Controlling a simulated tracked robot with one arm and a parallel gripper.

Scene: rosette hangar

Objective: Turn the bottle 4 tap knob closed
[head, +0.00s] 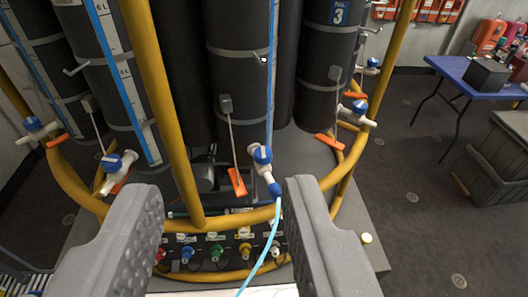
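My gripper (222,192) is open, its two grey fingers wide apart and empty. Beyond the fingertips stands a ring of dark bottles. The nearest bottle (238,85) has a white tap with a blue knob (262,155) at its lower right, ahead of the right fingertip. A light-blue tube (268,250) runs down from this tap. Another blue-knobbed tap (112,163) is at the left, and one more (360,107) is at the right. I see no number 4, so I cannot tell which tap is bottle 4's.
A yellow tubular frame (160,90) rises and curves around the bottles, between them and my fingers. Orange tags (237,182) hang near the taps. A panel with coloured fittings (214,252) is low ahead. A blue table (480,80) and grey crates (495,160) stand right; open floor lies between.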

